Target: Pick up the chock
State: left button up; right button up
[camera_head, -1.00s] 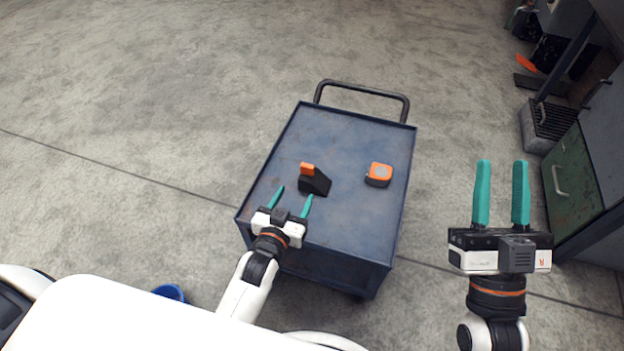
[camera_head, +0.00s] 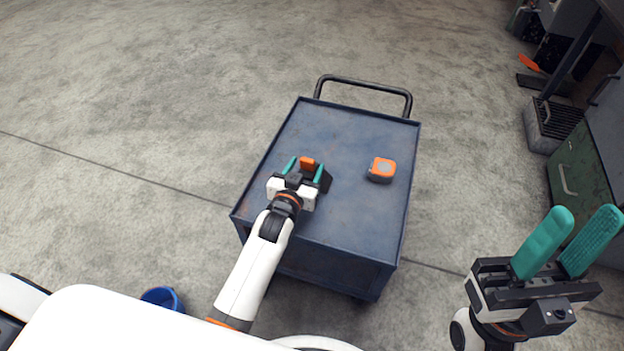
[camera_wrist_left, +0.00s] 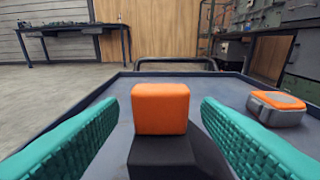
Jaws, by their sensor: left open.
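The chock is a black wedge with an orange block on top (camera_head: 307,164). It sits on the blue cart top (camera_head: 345,215), partly hidden behind my left gripper in the head view. My left gripper (camera_head: 304,168) is open, with its teal fingers on either side of the chock's orange block. In the left wrist view the orange block (camera_wrist_left: 160,108) stands between the two fingers, with a gap on each side. My right gripper (camera_head: 567,242) is open and empty, off to the right of the cart over the floor.
An orange and grey tape measure (camera_head: 381,170) lies on the cart top to the right of the chock. The cart has a raised rim and a black handle (camera_head: 362,85) at its far end. A blue bucket (camera_head: 163,298) stands on the floor at lower left. A green cabinet (camera_head: 580,180) is at right.

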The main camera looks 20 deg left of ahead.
pick_arm(q)
jog(key=shift+w+f, duration=0.1)
jog(key=shift+w, duration=0.7)
jog(key=shift+c, duration=0.6)
jog(key=c, duration=1)
